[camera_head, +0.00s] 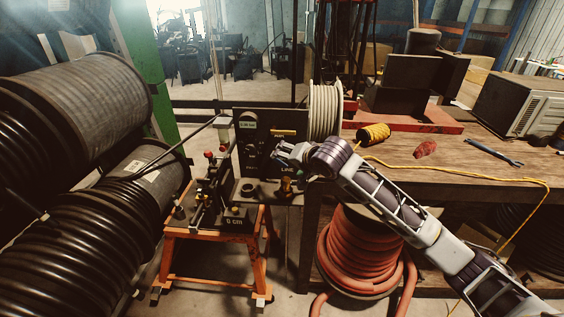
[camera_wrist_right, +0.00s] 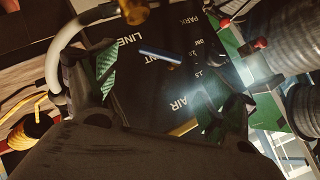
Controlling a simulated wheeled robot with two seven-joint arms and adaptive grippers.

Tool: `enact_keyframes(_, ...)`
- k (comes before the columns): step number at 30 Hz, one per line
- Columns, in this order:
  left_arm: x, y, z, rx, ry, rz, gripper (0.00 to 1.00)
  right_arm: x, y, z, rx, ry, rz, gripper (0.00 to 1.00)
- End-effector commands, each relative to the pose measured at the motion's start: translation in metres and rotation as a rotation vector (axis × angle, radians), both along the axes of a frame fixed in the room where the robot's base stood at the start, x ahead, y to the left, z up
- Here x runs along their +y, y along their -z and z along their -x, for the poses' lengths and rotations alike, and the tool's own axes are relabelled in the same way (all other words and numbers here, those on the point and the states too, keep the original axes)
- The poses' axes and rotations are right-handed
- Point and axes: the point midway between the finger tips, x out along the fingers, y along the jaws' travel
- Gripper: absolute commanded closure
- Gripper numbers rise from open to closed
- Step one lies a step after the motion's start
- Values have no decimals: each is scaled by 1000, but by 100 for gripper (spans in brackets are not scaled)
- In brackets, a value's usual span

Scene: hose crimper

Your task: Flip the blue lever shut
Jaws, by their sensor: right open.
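The blue lever (camera_wrist_right: 160,57) shows in the right wrist view as a short bar with a bright edge, in front of the black panel (camera_wrist_right: 140,90) of the crimper. My right gripper (camera_wrist_right: 157,76) is open, with its green-padded fingers on either side of the lever in that picture. I cannot tell whether a finger touches it. In the head view my right gripper (camera_head: 284,154) is at the front of the black panel (camera_head: 258,122), and the lever is not clearly made out there. My left gripper is not in view.
An orange stand (camera_head: 258,262) carries the crimper's base with red knobs. A wooden workbench (camera_head: 450,160) to the right holds yellow cord (camera_head: 374,134), a red rag (camera_head: 426,149) and a wrench (camera_head: 494,152). Large hose reels (camera_head: 90,100) fill the left. A red hose coil (camera_head: 362,250) stands below.

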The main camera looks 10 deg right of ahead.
Motion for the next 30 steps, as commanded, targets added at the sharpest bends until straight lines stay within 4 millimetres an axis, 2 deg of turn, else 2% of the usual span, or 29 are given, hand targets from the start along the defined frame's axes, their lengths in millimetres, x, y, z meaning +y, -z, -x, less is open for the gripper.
enact_keyframes(8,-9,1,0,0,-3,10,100,6,16,-24,-2,1,0,16)
enact_keyframes(18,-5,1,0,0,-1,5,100,13,33,-49,-1,0,0,16)
enact_keyframes(30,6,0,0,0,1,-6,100,15,38,-56,-2,0,0,16)
